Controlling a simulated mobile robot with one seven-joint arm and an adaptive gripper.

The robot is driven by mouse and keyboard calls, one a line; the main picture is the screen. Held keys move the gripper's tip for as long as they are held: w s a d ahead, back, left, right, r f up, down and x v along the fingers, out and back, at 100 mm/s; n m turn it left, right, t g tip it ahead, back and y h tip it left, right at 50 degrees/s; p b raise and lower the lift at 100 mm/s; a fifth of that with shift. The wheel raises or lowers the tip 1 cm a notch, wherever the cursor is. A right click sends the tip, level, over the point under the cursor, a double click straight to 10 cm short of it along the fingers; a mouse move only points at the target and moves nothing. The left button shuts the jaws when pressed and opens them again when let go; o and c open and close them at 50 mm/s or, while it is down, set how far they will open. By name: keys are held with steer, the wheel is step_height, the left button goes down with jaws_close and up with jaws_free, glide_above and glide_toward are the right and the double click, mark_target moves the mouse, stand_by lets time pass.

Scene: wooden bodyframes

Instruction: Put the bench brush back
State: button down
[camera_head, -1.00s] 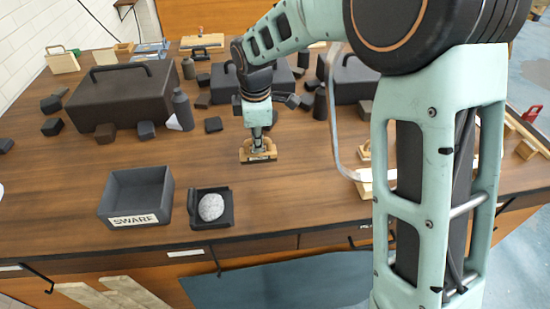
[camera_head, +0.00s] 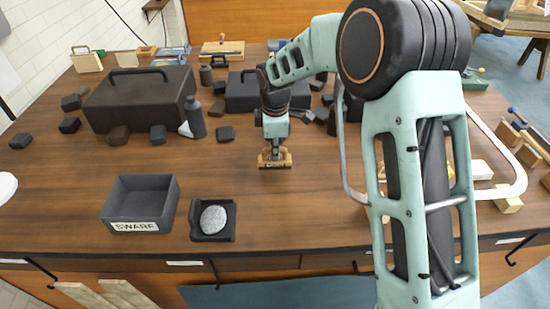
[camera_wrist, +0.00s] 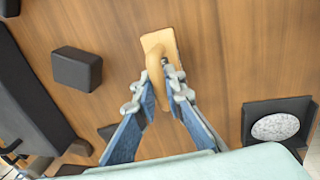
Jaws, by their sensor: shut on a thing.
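My gripper (camera_head: 274,150) reaches down over the middle of the bench. It is shut on a tan wooden piece with a raised handle, which I take for the bench brush (camera_head: 274,163). In the wrist view the brush (camera_wrist: 158,44) is a pale wooden block, and its curved handle lies between the two blue-padded fingers of my gripper (camera_wrist: 160,98). Its underside is hidden from the wrist camera. I cannot tell whether the brush touches the bench top or hangs just above it.
A dark open tray labelled SWARF (camera_head: 140,226) and a small black holder (camera_head: 213,237) with a grey speckled disc stand at front left. A large dark case (camera_head: 140,95), a grey bottle (camera_head: 194,118) and several dark blocks lie behind. The bench around the brush is clear.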

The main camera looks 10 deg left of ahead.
steer(key=shift+f, duration=1.75)
steer(key=shift+f, duration=0.15)
steer(key=c, duration=2)
jaws_free()
steer(key=shift+r+p, duration=0.3)
steer(key=shift+r, duration=0.05)
steer(key=r, duration=0.3)
steer(key=s+r+b, duration=0.1)
steer(key=r, duration=0.3)
steer(key=s+r, duration=0.1)
steer(key=r, duration=0.3)
steer(key=shift+s+d+r, duration=0.15)
steer(key=shift+d+r, duration=0.1)
steer(key=shift+d, duration=0.05)
